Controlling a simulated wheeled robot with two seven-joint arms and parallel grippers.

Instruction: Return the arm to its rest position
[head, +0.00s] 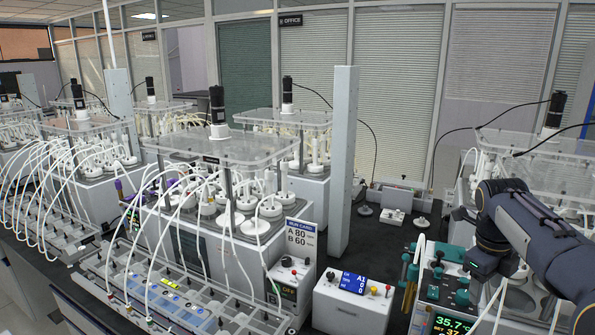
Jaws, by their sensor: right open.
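My right arm comes in from the right edge, and its gripper (484,263) hangs over the right part of the bench. The gripper is open; its fingertips are small and partly lost against the equipment behind, and I see nothing held in it. Below and left of it stands a white unit with teal fittings (448,278) and a lit display (450,325) reading 35.7. I cannot tell whether the gripper touches that unit. My left gripper is not in view.
A reactor with a clear lid (545,160) stands close behind my right arm. A tall grey post (344,165) rises mid-bench. A white control box (352,305) sits in front of it. A large reactor with white tubes (222,150) fills the centre left. Dark bench (385,245) lies bare right of the post.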

